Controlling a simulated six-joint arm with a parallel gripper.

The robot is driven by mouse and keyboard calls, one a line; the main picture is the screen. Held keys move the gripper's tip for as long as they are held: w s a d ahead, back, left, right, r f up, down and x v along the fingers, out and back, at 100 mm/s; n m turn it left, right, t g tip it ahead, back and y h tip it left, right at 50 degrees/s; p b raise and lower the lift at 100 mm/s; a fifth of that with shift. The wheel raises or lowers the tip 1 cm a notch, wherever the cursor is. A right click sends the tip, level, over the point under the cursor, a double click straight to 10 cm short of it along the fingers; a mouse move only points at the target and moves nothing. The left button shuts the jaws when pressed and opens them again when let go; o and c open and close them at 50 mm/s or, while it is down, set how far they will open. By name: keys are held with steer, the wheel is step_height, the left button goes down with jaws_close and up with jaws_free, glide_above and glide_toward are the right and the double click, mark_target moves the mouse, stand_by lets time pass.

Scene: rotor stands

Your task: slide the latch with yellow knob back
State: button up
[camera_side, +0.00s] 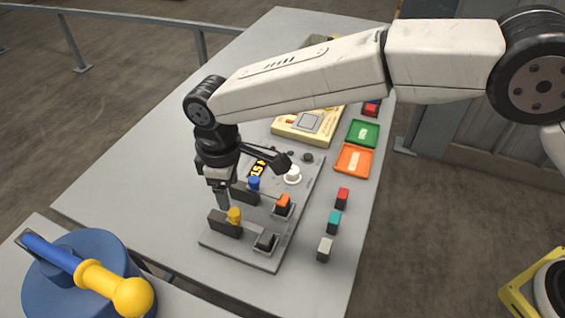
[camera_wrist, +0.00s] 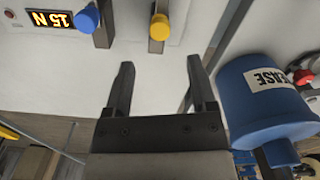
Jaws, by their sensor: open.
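The yellow knob (camera_side: 234,215) stands on a dark latch bar (camera_side: 224,226) at the near left of a grey panel (camera_side: 262,262). In the wrist view the yellow knob (camera_wrist: 159,27) lies beyond the fingertips, roughly in line with the gap between them. My gripper (camera_side: 222,200) is above the panel's left edge, close to the yellow knob in the side view. In the wrist view my gripper (camera_wrist: 158,72) has its two fingers apart with nothing between them. A blue knob (camera_side: 254,183) sits on a second latch behind; it also shows in the wrist view (camera_wrist: 87,19).
An orange block (camera_side: 283,201) and a dark block sit on the panel's right side. Red, teal and white blocks (camera_side: 325,248) stand on the table to the right. Green and orange trays (camera_side: 353,160) lie farther back. A blue drum (camera_wrist: 262,100) is right of my fingers.

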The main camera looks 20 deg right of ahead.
mark_target(233, 212)
steer(key=shift+f, duration=3.35)
jaws_close()
